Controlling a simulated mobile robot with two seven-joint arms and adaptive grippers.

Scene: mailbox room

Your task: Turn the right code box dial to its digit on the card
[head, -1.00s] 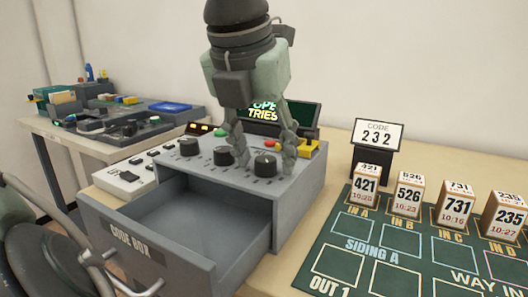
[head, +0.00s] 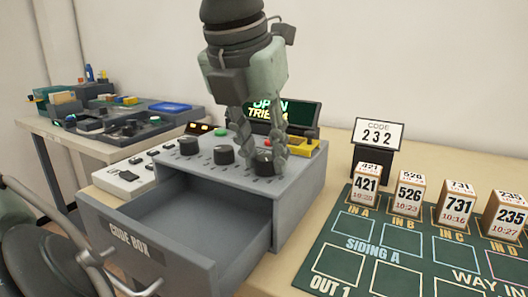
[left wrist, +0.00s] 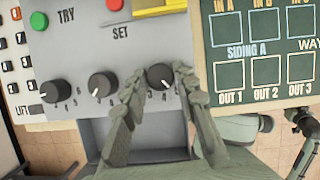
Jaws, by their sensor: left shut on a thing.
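The grey code box (head: 310,185) stands on the table with its drawer (head: 190,245) pulled out and empty. Three black dials sit on its top: left (head: 188,146), middle (head: 224,154) and right (head: 264,162). The left wrist view also shows the right dial (left wrist: 160,76), its white pointer facing the lower, finger side. My left gripper (head: 263,163) comes down from above, its two fingers shut around the right dial. The code card (head: 378,135) reads 2 3 2.
A screen (head: 300,113) behind the gripper is partly hidden and shows "OPEN" and part of "TRIES". A green track board (head: 400,240) with number blocks lies to the right. A white keypad (head: 125,178) is to the left.

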